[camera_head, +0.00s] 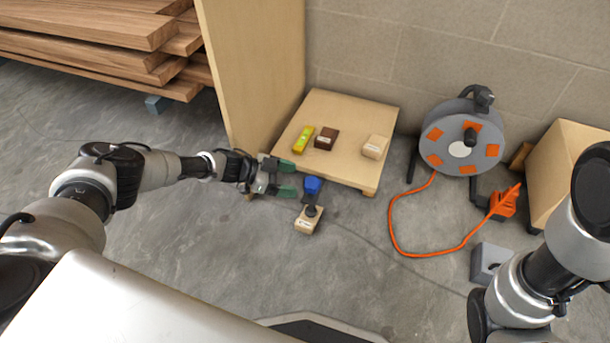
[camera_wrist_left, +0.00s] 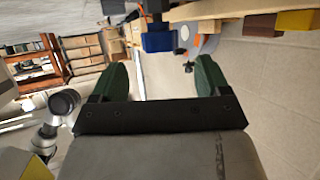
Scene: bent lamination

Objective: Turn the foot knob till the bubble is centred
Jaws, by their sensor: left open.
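The blue foot knob (camera_head: 312,186) sits at the front edge of a low wooden platform (camera_head: 345,108), above a dark stem. A yellow-green spirit level (camera_head: 303,139) lies on the platform's left part; its bubble is too small to read. My left gripper (camera_head: 288,179) is open just left of the knob, its green fingertips pointing at it and apart from it. In the left wrist view the blue knob (camera_wrist_left: 158,42) shows beyond and between the open fingers. My right gripper is out of view; only my right arm shows at the lower right.
A dark brown block (camera_head: 326,138) and a pale block (camera_head: 375,146) lie on the platform. A small labelled wooden block (camera_head: 308,220) is on the floor below the knob. A tall wooden panel (camera_head: 250,70) stands left, a cable reel (camera_head: 462,138) with orange cord right.

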